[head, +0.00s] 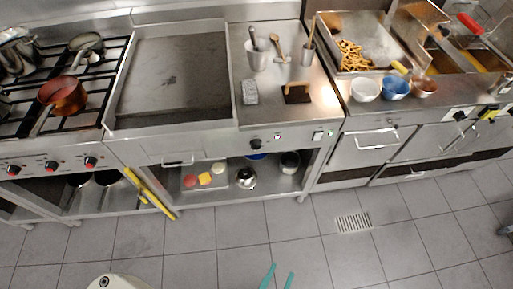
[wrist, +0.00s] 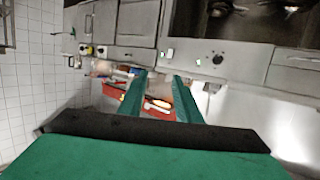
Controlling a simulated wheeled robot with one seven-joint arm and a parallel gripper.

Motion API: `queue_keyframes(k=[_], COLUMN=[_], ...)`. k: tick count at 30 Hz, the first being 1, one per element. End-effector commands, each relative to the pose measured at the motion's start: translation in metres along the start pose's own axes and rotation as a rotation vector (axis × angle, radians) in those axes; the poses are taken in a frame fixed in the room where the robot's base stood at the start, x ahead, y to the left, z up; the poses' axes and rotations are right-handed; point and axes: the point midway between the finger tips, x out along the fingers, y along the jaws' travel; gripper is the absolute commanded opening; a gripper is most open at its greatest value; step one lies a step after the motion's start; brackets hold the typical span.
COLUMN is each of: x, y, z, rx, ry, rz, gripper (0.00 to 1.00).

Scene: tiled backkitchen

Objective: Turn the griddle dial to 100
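The griddle (head: 168,78) is a flat steel plate in the middle of the counter in the head view. Its black dial (head: 256,144) sits on the front panel, right of the plate. A black dial (wrist: 217,59) also shows in the wrist view, right of centre, near small green-lit switches. Its setting is too small to read. My gripper (head: 281,270) shows as two teal fingers at the bottom of the head view, below and apart from the dial. In the wrist view my gripper (wrist: 160,75) is open and empty, its fingers pointing left of the dial.
Stove knobs (head: 51,165) are at the left, below a copper pot (head: 63,95). A yellow-handled thing (head: 148,192) leans below the griddle. A shelf under the counter holds food and a kettle (head: 245,178). The tiled floor (head: 220,245) before the counter is clear.

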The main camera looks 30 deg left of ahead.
Motion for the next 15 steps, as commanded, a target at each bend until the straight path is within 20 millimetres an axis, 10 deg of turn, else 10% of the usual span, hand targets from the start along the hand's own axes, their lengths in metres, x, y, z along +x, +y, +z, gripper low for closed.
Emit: queue_keyframes(k=[8, 15], x=[0.021, 0.088], y=[0.000, -0.017], z=[0.017, 0.060], rx=[0.238, 0.961], ry=[-0.009, -0.068], rz=[-0.003, -0.041], gripper=[0.51, 0.51])
